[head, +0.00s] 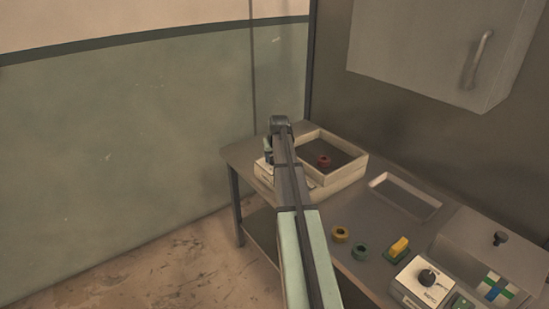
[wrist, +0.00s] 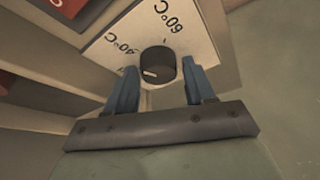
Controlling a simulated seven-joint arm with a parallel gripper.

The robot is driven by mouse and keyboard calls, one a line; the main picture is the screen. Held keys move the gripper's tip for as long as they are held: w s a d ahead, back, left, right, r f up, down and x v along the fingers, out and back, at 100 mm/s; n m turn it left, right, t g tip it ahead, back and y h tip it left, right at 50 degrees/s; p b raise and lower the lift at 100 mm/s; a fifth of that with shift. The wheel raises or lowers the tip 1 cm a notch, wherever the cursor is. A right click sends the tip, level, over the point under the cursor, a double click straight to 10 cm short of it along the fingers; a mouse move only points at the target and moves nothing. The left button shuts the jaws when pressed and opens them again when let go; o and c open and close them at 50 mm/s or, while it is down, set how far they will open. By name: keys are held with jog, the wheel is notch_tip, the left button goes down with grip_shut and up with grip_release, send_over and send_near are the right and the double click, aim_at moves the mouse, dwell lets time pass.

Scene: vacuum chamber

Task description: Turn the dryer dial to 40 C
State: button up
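The dryer dial (wrist: 158,64) is a round black knob with a short white mark, set on a white plate (wrist: 192,42) in the wrist view. The mark points to the lower left in that view. The plate reads 60°C at the upper right of the knob and 40°C to its left. My gripper (wrist: 162,68) has its two blue fingers on either side of the knob, with gaps showing, so it is open. In the head view my gripper (head: 279,128) is at the left end of the bench; my arm hides the dial there.
The dryer's open box (head: 350,178) holds a red ring (head: 323,162). An empty tray (head: 405,195), a yellow ring (head: 340,234), a green ring (head: 360,252) and a yellow block (head: 399,246) lie right. Another dial (head: 427,277) is at the front. A cabinet (head: 430,50) hangs above.

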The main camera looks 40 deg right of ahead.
jog(key=shift+o, duration=1)
jog(key=shift+r, duration=0.1)
jog(key=v, duration=1.3)
jog(key=shift+r, duration=0.35)
jog(key=shift+s, duration=0.1)
